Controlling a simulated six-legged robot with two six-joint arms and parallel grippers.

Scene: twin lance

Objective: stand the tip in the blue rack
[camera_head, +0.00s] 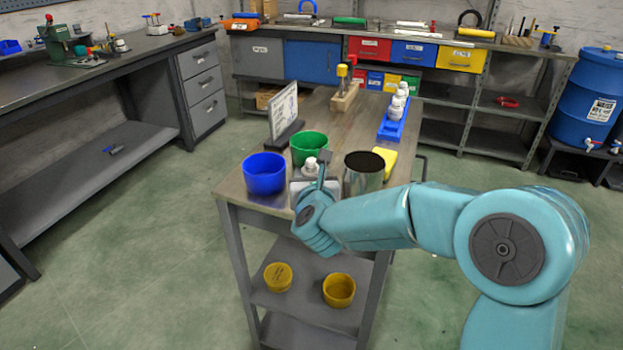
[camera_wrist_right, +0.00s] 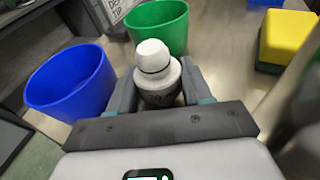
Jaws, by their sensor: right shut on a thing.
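My right gripper (camera_head: 315,183) is at the near end of the cart top. It is shut on a tip (camera_wrist_right: 155,62) with a rounded white cap and a grey body, upright between the fingers. The tip's white cap also shows in the head view (camera_head: 311,163). Its lower end is hidden, so I cannot tell whether it touches the cart. The blue rack (camera_head: 390,131) lies at the cart's far right, holding several white-topped pieces in a row. My left gripper is not in view.
A blue bowl (camera_head: 264,175) and green bowl (camera_head: 308,147) stand left of and behind the gripper. A metal can (camera_head: 361,181) and yellow sponge (camera_head: 388,158) are to its right. Behind are a sign (camera_head: 284,112) and wooden block (camera_head: 344,99). The middle of the cart top is clear.

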